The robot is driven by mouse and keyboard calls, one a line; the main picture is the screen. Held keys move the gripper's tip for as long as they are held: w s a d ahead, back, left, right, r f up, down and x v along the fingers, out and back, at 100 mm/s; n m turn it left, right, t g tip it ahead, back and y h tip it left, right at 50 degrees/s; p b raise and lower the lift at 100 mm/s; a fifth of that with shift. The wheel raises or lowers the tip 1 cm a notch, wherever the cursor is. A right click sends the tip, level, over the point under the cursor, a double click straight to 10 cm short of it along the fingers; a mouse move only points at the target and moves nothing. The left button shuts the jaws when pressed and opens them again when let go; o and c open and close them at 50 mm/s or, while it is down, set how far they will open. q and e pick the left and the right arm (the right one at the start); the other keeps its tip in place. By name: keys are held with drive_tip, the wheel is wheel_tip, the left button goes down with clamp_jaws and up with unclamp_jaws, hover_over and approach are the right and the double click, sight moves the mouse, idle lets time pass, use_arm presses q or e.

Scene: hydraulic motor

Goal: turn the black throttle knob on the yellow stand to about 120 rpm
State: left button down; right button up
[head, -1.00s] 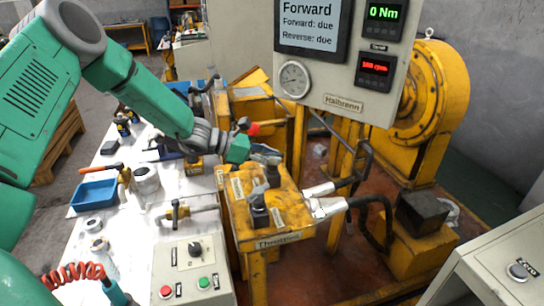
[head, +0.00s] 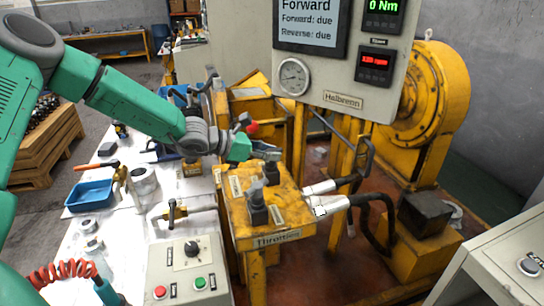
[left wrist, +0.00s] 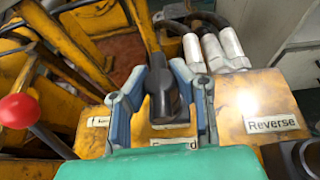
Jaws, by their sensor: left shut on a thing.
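The black throttle knob (head: 258,212) stands on the front part of the yellow stand (head: 265,239), above a label that reads roughly "Throttling". No gripper touches it. My left gripper (head: 266,153) is at the far end of the stand's top. In the left wrist view its blue-grey fingers (left wrist: 160,100) are shut on a black lever (left wrist: 161,92), behind a partly hidden label that seems to read "Forward". A dark round part at the lower right of that view is cut off. The red rpm display (head: 375,63) reads about 120, its digits small. My right gripper is not in view.
A "Reverse" label (left wrist: 271,123) is on the stand. Pale hose fittings (head: 322,198) stick out at its right. A red ball handle (left wrist: 19,111) is near the gripper. The white bench (head: 125,225) holds a blue tray (head: 90,196) and a control box (head: 187,270).

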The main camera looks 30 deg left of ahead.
use_arm(q)
drive_tip(key=shift+w+a+r, duration=0.1)
drive_tip(key=shift+r, duration=0.1)
drive_tip(key=c, duration=1.4)
unclamp_jaws()
drive_tip(key=shift+o, duration=0.6)
drive_tip(key=shift+f, duration=0.1)
drive_tip(key=v, duration=1.2)
drive_tip(key=shift+a+f, duration=0.15)
